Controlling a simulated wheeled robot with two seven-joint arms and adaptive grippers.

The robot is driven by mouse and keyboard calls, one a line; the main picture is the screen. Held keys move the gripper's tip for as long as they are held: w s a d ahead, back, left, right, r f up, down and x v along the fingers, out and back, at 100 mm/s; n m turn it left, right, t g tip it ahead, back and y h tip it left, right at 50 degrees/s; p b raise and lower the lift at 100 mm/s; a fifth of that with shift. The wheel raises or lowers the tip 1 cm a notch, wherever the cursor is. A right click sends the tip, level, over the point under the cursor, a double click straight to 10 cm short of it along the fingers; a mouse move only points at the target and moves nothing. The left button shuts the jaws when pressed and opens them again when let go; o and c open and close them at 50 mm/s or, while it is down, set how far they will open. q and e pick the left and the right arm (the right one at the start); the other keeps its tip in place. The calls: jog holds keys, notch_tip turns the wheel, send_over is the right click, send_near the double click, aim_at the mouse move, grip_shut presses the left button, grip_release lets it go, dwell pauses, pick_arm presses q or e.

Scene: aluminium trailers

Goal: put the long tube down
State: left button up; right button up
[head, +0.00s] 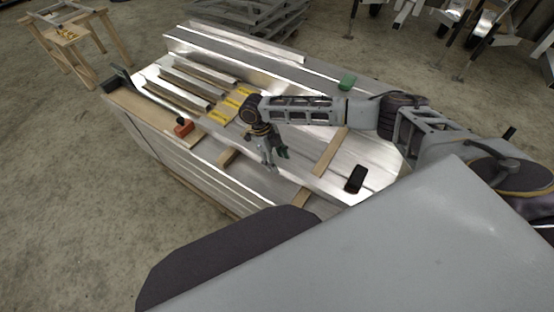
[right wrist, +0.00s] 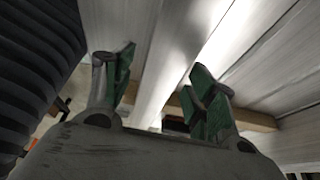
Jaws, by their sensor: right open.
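A long, pale metal tube (head: 308,182) appears to lie lengthwise on the bench across wooden slats. In the right wrist view, a long bright bar (right wrist: 172,75), seemingly the same tube, runs away between my fingers. My right gripper (head: 274,160) points down over the bench. It is open, with its green-padded fingers (right wrist: 163,66) apart, one on each side of the bar. I see no finger pressing on the bar; the exact gap and height are unclear. My left gripper is not in view.
The bench also holds short metal profiles (head: 184,88), yellow labels (head: 230,104), an orange tool (head: 183,127), a black phone-like object (head: 355,179) and a green object (head: 347,81). A wooden stand (head: 70,40) is at the far left.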

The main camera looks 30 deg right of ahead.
jog(key=shift+r, duration=0.1)
jog(key=shift+r, duration=0.45)
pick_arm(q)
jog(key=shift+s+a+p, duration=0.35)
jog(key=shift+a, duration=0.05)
pick_arm(e)
jog(key=v, duration=1.2)
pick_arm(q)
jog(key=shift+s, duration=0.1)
